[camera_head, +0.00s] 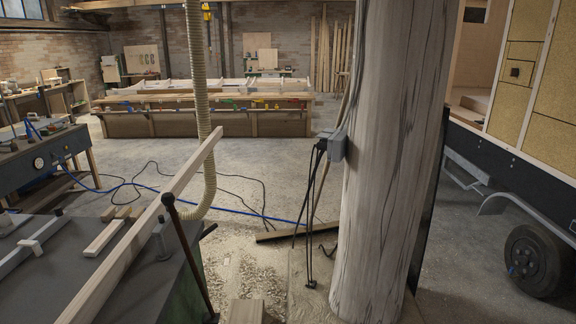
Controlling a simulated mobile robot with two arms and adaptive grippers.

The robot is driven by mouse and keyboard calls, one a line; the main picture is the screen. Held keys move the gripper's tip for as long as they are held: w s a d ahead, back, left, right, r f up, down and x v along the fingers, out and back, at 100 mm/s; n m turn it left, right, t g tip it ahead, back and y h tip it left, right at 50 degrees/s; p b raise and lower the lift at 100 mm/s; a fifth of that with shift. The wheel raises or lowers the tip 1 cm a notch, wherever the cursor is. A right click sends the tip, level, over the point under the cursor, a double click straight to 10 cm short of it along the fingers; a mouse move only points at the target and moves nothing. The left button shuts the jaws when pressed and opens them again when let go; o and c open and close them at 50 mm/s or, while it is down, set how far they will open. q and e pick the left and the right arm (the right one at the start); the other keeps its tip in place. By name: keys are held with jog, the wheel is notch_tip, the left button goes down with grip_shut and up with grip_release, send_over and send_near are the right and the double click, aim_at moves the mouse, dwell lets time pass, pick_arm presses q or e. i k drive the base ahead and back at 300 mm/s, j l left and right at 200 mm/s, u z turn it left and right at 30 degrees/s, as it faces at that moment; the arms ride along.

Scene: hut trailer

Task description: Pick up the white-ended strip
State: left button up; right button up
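A long pale wooden strip (150,226) lies slanted across the grey machine table (60,284) at the lower left. Its far end (214,137) looks whitish and sticks out past the table's edge; its near end runs out of the picture at the bottom. A short pale strip (103,239) lies on the table to its left, with small brown wood pieces (118,213) behind it. I cannot tell for sure which of these is the white-ended strip. Neither of my grippers is in view.
A thick cracked wooden post (385,160) stands right of centre, with a grey box (337,146) and hanging cables on it. A blue hose (250,212) and dark cables cross the floor. A ribbed duct (199,80) hangs behind the strip. A trailer wheel (537,262) is at right.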

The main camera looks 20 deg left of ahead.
aim_at(101, 241)
jog(key=i+u, duration=0.2)
jog(key=u, duration=0.25)
jog(key=i+l+u, duration=0.1)
jog(key=u, duration=0.35)
jog(key=i+l+u, duration=0.15)
jog(key=u, duration=0.35)
jog(key=i+l+u, duration=0.2)
jog(key=u, duration=0.25)
jog(key=i+l+u, duration=0.1)
jog(key=u, duration=0.35)
jog(key=k+l, duration=0.05)
jog(key=l, duration=0.05)
